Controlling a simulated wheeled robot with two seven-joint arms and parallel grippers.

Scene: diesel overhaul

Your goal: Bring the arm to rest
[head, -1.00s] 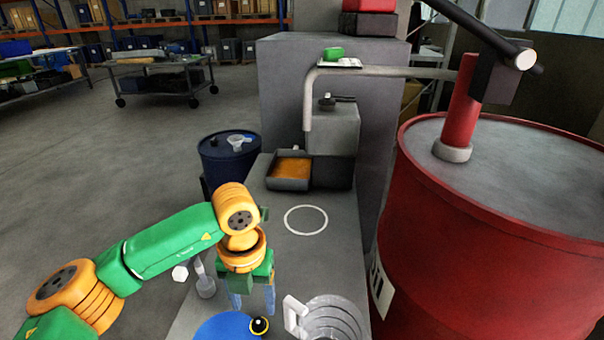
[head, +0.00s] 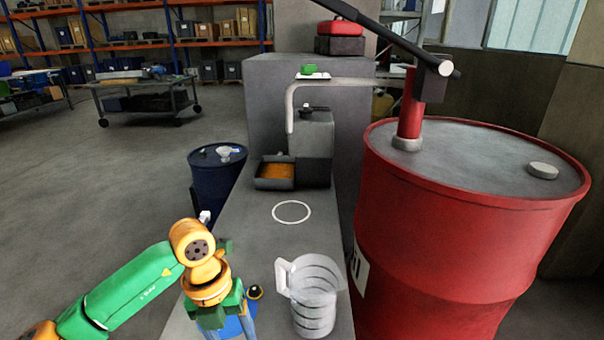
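My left arm comes in from the lower left, and its gripper (head: 228,330) points down over the near left part of the grey bench (head: 267,243). Its two fingers are spread apart, and I see nothing gripped between them. The fingertips are at the lower picture edge. A blue object (head: 238,325) with a black and yellow knob is partly hidden behind the fingers. A clear ribbed jug (head: 318,297) stands upright to the right of the gripper, apart from it, with its handle toward the gripper. My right gripper is not in view.
A white ring mark (head: 291,203) lies on clear bench top. Behind it are a tray of orange liquid (head: 276,171) and a grey housing under a bent pipe (head: 289,105). A large red drum (head: 440,235) stands right; a dark blue drum (head: 216,180) stands left.

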